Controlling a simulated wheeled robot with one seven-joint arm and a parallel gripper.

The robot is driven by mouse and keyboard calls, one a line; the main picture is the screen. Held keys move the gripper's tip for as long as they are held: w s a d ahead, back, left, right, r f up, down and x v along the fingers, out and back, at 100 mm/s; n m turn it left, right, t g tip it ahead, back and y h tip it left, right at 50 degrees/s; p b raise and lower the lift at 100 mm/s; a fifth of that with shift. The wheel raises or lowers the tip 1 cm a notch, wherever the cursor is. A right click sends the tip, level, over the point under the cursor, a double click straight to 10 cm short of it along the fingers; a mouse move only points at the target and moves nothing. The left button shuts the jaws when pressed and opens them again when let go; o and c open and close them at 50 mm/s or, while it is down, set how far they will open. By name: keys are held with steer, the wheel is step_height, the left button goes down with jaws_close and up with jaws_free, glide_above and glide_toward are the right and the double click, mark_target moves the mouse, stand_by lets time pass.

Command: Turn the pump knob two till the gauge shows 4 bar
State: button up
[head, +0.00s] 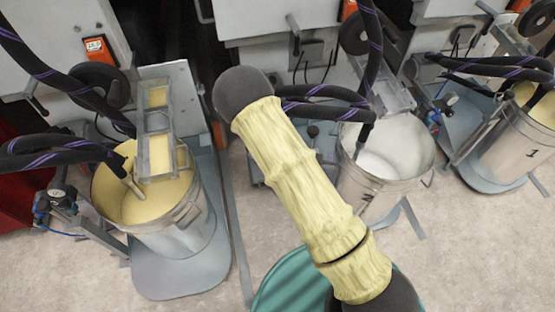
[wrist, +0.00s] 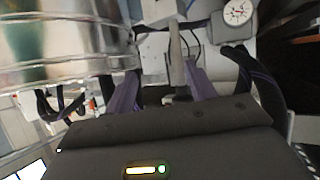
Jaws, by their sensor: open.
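In the wrist view a round gauge (wrist: 238,12) with a white dial sits at the top right, and its reading is too small to tell. My gripper (wrist: 162,70) is open, its two purple fingers apart with nothing clearly held between them. A grey upright bar (wrist: 176,45) shows beyond the fingers. I cannot clearly make out the pump knob. In the head view my arm crosses the middle, and my gripper is hidden behind it. The middle bucket (head: 400,150) holds white liquid, and its mark is partly covered by the arm.
The metal bucket wall (wrist: 65,40) is close on the left in the wrist view, and a dark hose (wrist: 258,85) is on the right. In the head view a bucket of yellow liquid (head: 185,235) stands left and a bucket marked 1 (head: 515,150) right.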

steer(key=s+a+f+n+t+y+b, duration=0.1)
steer(key=a+f+n+t+y+b, duration=0.1)
steer(key=f+b, duration=0.5)
steer(key=s+a+f+n+t+y+b, duration=0.2)
steer(key=a+f+n+y+b, duration=0.3)
steer(key=f+b, duration=0.3)
steer(key=shift+a+f+n+t, duration=0.3)
steer(key=shift+a+t, duration=0.05)
steer(key=shift+t, duration=0.05)
